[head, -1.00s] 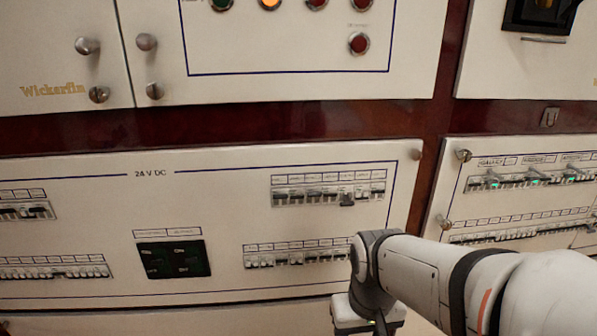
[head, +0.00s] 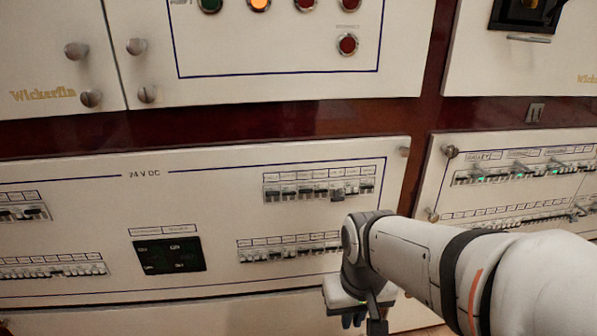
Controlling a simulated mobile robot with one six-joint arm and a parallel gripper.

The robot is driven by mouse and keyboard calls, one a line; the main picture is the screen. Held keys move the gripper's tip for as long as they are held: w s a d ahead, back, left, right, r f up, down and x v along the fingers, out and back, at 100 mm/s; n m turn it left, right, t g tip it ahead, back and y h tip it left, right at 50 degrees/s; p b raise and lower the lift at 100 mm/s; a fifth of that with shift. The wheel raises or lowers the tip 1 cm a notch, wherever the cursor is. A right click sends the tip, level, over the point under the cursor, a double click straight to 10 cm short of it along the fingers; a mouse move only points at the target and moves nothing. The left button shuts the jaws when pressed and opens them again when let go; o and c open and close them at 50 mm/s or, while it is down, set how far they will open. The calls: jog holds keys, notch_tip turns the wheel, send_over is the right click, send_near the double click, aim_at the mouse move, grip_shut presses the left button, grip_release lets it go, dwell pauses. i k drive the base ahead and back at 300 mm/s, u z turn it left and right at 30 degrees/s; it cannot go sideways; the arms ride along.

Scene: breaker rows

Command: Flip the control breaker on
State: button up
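The 24 V DC panel (head: 100,215) is cream with a blue outline. Its upper breaker row (head: 318,190) has several small switches under labels too small to read, so I cannot tell which is the control breaker. One switch (head: 337,196) in that row looks greyer and hangs lower than its neighbours. A lower breaker row (head: 288,248) sits beneath, and my arm is close to its right end. My gripper (head: 353,318) is below the rows, apart from the upper switches.
A black display (head: 169,255) is left of the lower row. More breakers (head: 510,172) with green lights are on the right panel. Round knobs (head: 147,94) stick out from the doors above. A red button (head: 347,43) is on the upper panel.

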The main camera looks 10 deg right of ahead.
aim_at(337, 198)
jog(key=z, duration=1.2)
jog(key=k, duration=1.15)
jog(key=u, duration=1.05)
jog(key=i, duration=0.5)
jog(key=u, duration=0.1)
